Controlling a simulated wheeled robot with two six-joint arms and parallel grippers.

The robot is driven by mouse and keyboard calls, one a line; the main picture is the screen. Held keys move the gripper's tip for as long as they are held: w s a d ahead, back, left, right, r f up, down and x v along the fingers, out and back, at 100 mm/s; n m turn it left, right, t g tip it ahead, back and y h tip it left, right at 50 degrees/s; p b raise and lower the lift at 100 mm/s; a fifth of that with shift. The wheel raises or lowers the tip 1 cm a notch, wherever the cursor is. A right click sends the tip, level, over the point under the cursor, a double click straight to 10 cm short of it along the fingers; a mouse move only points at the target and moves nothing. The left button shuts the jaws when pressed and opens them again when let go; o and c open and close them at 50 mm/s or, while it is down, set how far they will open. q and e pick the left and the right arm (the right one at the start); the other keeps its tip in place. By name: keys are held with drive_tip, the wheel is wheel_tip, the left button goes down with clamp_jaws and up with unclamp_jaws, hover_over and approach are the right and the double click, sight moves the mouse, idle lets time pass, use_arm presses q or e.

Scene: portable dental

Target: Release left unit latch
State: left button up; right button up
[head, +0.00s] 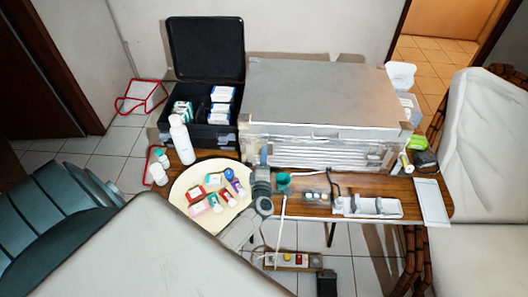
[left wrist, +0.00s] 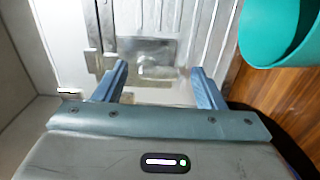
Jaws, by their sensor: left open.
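The silver metal dental unit (head: 325,95) stands on the wooden table, with its ridged front facing me. My left gripper (head: 264,158) is at the left part of that front. In the left wrist view its two blue fingers (left wrist: 158,78) are open and apart, with nothing between them. Beyond the fingertips a metal latch plate (left wrist: 150,58) shows on the unit's pale ridged face (left wrist: 180,18). I cannot tell whether a finger touches the latch. In the head view my gripper and arm hide the latch area. My right gripper is not in view.
A teal cup (head: 283,181) is close to the right of my left gripper and also shows in the left wrist view (left wrist: 280,30). A cream round tray (head: 180,190) with small bottles lies left. An open black case (head: 205,65) and a white bottle (head: 181,140) stand behind it.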

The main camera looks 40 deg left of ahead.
use_arm(q)
drive_tip(key=shift+s+d, duration=0.1)
drive_tip(key=b+v, duration=0.3)
drive_tip(key=v, duration=0.7)
drive_tip(key=shift+s+d, duration=0.1)
drive_tip(key=shift+s, duration=0.2)
